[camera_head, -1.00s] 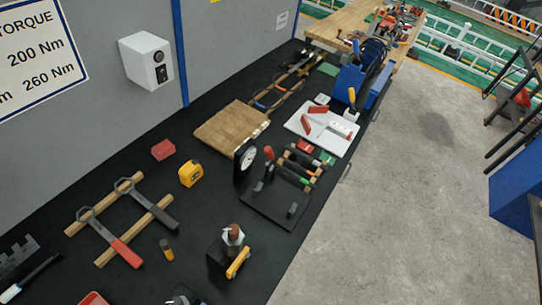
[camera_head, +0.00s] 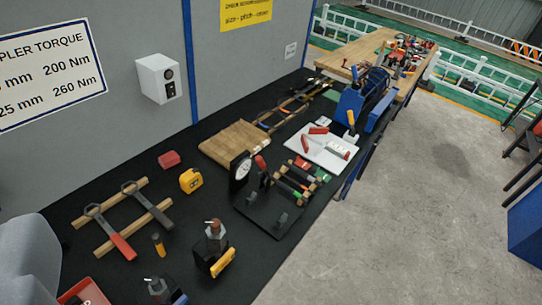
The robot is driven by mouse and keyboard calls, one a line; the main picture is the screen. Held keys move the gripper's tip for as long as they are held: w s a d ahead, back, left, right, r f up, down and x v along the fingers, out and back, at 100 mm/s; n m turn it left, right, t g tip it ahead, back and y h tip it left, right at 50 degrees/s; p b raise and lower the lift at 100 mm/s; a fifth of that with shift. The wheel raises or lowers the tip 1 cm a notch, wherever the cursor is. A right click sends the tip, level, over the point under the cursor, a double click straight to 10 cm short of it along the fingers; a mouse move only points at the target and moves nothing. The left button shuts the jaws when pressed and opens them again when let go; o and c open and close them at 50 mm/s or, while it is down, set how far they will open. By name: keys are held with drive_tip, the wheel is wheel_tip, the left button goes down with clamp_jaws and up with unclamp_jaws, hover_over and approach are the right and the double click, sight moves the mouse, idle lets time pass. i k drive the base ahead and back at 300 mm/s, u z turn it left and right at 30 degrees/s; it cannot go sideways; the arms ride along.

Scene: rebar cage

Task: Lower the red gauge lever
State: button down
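The red gauge lever (camera_head: 261,162) stands on a black fixture plate (camera_head: 258,217) on the bench. Its red grip is up, close beside a round white-faced dial gauge (camera_head: 241,171). The lower part of the lever is dark and hard to make out against the plate. My gripper's fingers do not show in this view. A smooth grey rounded shape, probably part of my arm, fills the lower left edge, well apart from the lever.
Right of the fixture are a small rack of rods (camera_head: 297,181) and a white board with red handles (camera_head: 322,148). A black clamp block with a yellow handle (camera_head: 222,262) stands in front. A yellow tape measure (camera_head: 190,181) lies left. Open concrete floor lies right.

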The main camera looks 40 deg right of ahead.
sight(259, 160)
drive_tip(key=z, duration=0.05)
drive_tip(key=i, duration=0.9)
drive_tip(key=u, duration=0.1)
